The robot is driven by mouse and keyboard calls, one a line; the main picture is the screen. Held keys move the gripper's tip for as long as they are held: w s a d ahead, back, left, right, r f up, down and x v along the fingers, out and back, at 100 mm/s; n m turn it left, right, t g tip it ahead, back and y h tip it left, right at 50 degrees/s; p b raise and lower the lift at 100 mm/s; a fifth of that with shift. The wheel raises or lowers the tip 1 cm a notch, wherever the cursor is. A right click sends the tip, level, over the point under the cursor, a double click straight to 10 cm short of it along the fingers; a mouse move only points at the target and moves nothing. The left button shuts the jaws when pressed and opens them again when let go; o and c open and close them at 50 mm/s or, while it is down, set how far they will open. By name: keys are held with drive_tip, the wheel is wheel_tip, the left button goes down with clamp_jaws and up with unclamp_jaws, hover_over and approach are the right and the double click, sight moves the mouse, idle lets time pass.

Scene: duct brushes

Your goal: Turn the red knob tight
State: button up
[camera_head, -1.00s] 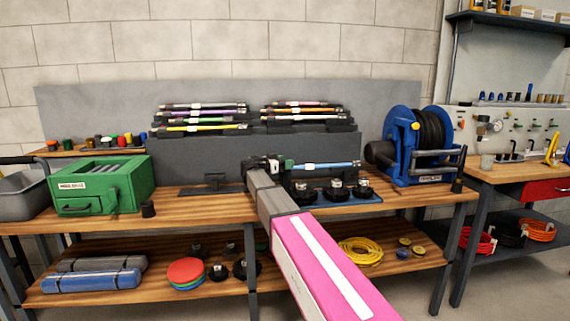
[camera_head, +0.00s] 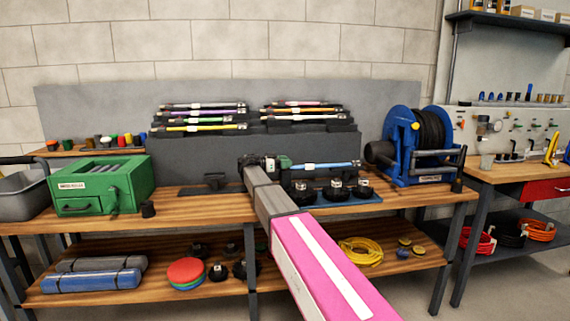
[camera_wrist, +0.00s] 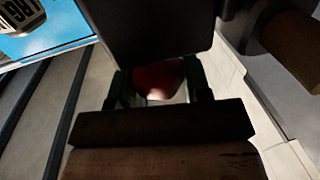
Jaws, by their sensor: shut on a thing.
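The red knob (camera_wrist: 158,80) shows in the wrist view between the two dark fingers of my gripper (camera_wrist: 160,95). My gripper is shut on it. Dark parts cover the knob's upper and lower edges, so its seating cannot be seen. In the head view my gripper (camera_head: 276,164) is at the middle of the wooden bench, at the left end of a blue rod (camera_head: 328,165). The knob itself is hidden there behind my wrist.
Several black round brush heads (camera_head: 336,188) stand on a blue mat just right of my gripper. A blue hose reel (camera_head: 402,145) stands farther right, and a green box (camera_head: 100,184) at the left. Bare bench top (camera_head: 200,206) lies left of my arm.

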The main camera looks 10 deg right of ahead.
drive_tip(key=shift+m+g, duration=1.1)
drive_tip(key=shift+g, duration=0.65)
drive_tip(key=shift+m+g, duration=1.1)
drive_tip(key=shift+g, duration=0.65)
drive_tip(key=o, duration=0.8)
drive_tip(key=shift+o, duration=0.2)
drive_tip(key=shift+a, duration=0.1)
